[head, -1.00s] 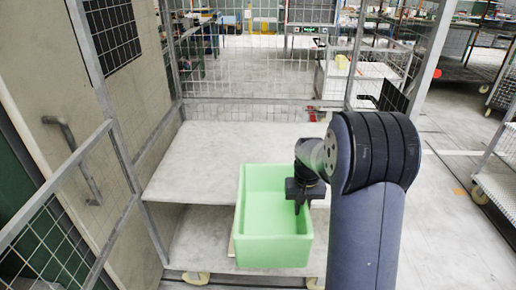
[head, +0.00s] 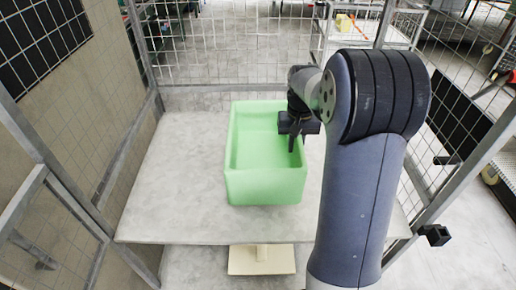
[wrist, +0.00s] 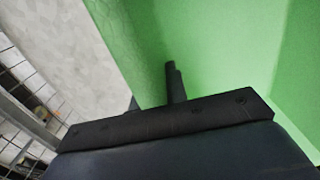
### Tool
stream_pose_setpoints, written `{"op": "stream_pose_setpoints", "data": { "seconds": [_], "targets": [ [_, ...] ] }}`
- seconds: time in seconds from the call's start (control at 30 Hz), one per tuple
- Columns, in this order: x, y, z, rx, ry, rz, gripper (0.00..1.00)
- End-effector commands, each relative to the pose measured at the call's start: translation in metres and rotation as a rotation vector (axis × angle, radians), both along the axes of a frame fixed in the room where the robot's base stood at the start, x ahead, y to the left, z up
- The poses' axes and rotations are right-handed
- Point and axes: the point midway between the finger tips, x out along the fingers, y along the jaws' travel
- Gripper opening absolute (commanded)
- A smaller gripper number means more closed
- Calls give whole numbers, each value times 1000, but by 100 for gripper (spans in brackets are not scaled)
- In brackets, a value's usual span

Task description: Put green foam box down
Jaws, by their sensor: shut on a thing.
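The green foam box (head: 265,187) is an open, empty-looking tub in the head view. It is upright over the upper shelf (head: 180,190) of a mesh cage trolley; I cannot tell whether its base touches the shelf. My gripper (head: 292,143) is at the box's right wall, shut on it, with a finger inside the box. In the wrist view the green box wall (wrist: 140,45) passes between my gripper's fingers (wrist: 172,85). The far finger is mostly hidden.
Mesh walls (head: 235,50) and grey posts enclose the shelf at the back and sides. Bare shelf lies left of the box and in front of it. A pale block on a lower level (head: 262,260) shows below the shelf's front edge.

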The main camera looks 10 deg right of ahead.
Motion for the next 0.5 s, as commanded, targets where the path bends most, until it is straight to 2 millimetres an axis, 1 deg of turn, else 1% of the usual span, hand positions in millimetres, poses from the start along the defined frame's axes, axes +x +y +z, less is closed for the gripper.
{"op": "stream_pose_setpoints", "data": {
  "seconds": [0.07, 0.13, 0.33, 0.5],
  "targets": [
    [0, 0, 0, 0, 1, -1, 0],
    [-1, 0, -8, 1, 4, -1, 0],
    [-1, 0, -45, 1, 6, -1, 0],
    [-1, 0, -62, 1, 3, -1, 0]
  ]
}}
